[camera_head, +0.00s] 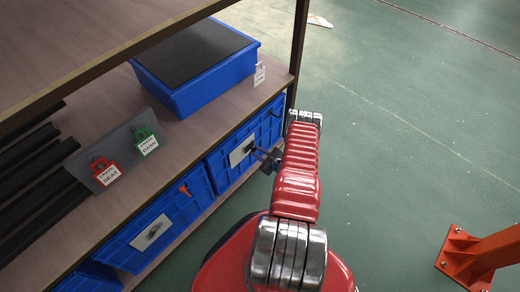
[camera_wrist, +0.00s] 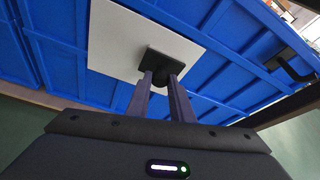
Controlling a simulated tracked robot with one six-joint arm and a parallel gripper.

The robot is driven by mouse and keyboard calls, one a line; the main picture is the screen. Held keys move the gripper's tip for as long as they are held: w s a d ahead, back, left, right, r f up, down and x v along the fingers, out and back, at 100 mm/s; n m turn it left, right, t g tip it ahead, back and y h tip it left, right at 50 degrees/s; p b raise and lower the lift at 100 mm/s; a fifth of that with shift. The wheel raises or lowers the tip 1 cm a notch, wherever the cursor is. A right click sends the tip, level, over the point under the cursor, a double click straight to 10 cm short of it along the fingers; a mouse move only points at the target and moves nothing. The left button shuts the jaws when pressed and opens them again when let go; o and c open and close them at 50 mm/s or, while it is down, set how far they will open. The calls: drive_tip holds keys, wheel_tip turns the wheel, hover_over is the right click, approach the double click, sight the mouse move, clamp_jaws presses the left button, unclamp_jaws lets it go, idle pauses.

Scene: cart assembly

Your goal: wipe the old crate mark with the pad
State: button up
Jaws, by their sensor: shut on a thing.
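My gripper (camera_wrist: 163,82) is shut on a small black pad (camera_wrist: 156,62), which shows at the fingertips in the wrist view. The pad is in front of a white plate (camera_wrist: 128,30) on the front of a blue crate (camera_wrist: 65,55) and overlaps its lower part. It looks to be at or very near the plate, but I cannot tell if it touches. In the head view my gripper (camera_head: 268,157) reaches left to this plate (camera_head: 236,154) on the right lower crate (camera_head: 222,172). No mark can be made out clearly on the plate; the pad may hide it.
Another blue crate (camera_head: 128,249) with a white plate (camera_head: 152,233) and an orange clip (camera_head: 184,190) sits to the left. Green floor is open at right, with an orange post (camera_head: 480,255).

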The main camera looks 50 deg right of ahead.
drive_tip(key=shift+a, duration=0.2)
drive_tip(key=shift+a, duration=1.7)
drive_tip(key=shift+w+a, duration=0.1)
drive_tip(key=shift+a, duration=1.5)
drive_tip(key=shift+s, duration=0.2)
drive_tip(key=shift+w+a, duration=0.15)
drive_tip(key=shift+a, duration=1.55)
